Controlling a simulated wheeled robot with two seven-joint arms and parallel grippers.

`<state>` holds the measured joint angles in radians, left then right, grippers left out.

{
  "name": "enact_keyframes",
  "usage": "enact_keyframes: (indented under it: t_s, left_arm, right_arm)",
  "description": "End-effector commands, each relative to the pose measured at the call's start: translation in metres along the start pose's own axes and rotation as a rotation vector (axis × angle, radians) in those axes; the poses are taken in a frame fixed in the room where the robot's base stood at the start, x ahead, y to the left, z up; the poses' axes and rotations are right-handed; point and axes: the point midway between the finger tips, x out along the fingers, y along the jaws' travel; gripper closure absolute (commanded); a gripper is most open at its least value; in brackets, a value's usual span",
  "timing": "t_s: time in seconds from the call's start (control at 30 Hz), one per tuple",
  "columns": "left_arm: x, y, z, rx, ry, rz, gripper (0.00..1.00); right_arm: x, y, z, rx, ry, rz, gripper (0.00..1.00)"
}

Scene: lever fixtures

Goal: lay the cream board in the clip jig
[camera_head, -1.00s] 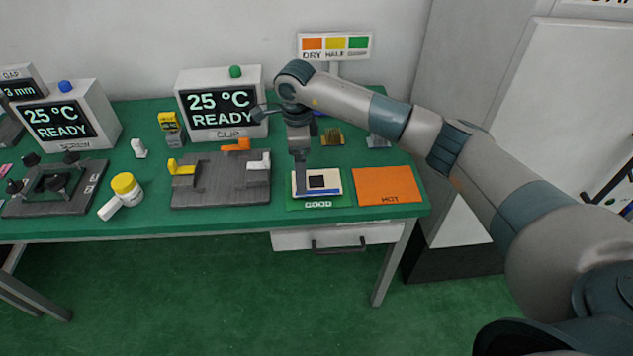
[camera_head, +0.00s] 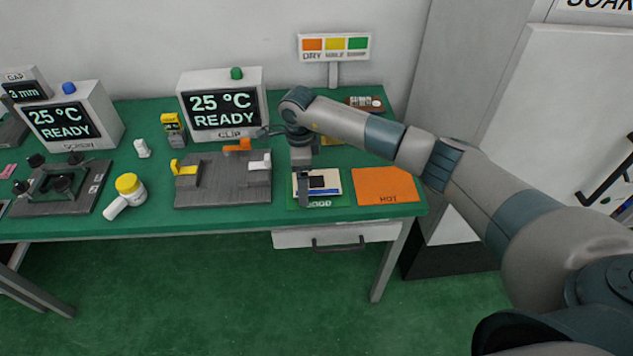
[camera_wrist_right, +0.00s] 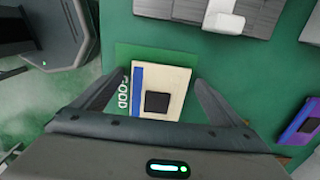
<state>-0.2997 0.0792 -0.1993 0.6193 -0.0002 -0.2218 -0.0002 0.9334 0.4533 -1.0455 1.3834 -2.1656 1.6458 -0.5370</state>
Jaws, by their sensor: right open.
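The cream board (camera_head: 330,183), with a blue strip and a dark square chip, lies flat on the green GOOD mat (camera_head: 343,203). It also shows in the right wrist view (camera_wrist_right: 175,86). My right gripper (camera_head: 303,185) is low over the board's left part in the head view. In the right wrist view its open fingers (camera_wrist_right: 152,90) stand on either side of the board, with nothing held. The clip jig (camera_head: 222,187) is a dark grey block left of the mat, with yellow, orange and white clips; its middle looks empty. My left gripper is not seen.
An orange HOT mat (camera_head: 388,186) lies right of the GOOD mat. The CLIP display (camera_head: 222,105) reads 25 °C READY behind the jig.

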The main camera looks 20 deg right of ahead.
Motion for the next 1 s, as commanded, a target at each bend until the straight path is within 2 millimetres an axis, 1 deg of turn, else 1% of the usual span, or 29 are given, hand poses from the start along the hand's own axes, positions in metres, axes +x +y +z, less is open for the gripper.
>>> enact_keyframes:
  t_s: [0.17, 0.2, 0.27, 0.3, 0.33, 0.37, 0.77, 0.87, 1.0]
  left_arm:
    - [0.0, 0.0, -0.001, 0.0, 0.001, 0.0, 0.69]
    - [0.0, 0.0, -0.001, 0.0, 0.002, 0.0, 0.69]
    - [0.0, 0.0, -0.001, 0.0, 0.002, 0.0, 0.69]
    - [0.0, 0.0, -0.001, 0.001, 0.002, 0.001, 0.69]
    - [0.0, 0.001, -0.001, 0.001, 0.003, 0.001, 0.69]
    - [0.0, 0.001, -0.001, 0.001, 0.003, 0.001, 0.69]
    - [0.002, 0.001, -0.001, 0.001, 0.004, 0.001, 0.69]
    - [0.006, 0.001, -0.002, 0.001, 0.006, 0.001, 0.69]
    - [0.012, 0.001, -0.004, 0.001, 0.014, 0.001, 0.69]
  right_arm:
    - [0.0, 0.0, 0.0, 0.0, 0.0, 0.0, 0.08]
    - [0.0, 0.0, 0.0, 0.0, 0.0, 0.0, 0.17]
    - [0.0, 0.0, 0.0, 0.0, 0.0, 0.0, 0.32]
    - [0.0, 0.0, 0.0, 0.0, 0.0, 0.0, 0.41]
    - [0.0, 0.0, 0.0, 0.0, 0.0, 0.0, 0.48]
    - [0.0, 0.0, 0.0, 0.0, 0.0, 0.0, 0.54]
    - [-0.004, -0.001, 0.0, 0.0, -0.001, -0.002, 0.54]
    - [-0.01, -0.001, 0.0, 0.0, -0.002, -0.003, 0.54]
    - [-0.024, -0.001, 0.0, -0.001, -0.001, -0.003, 0.54]
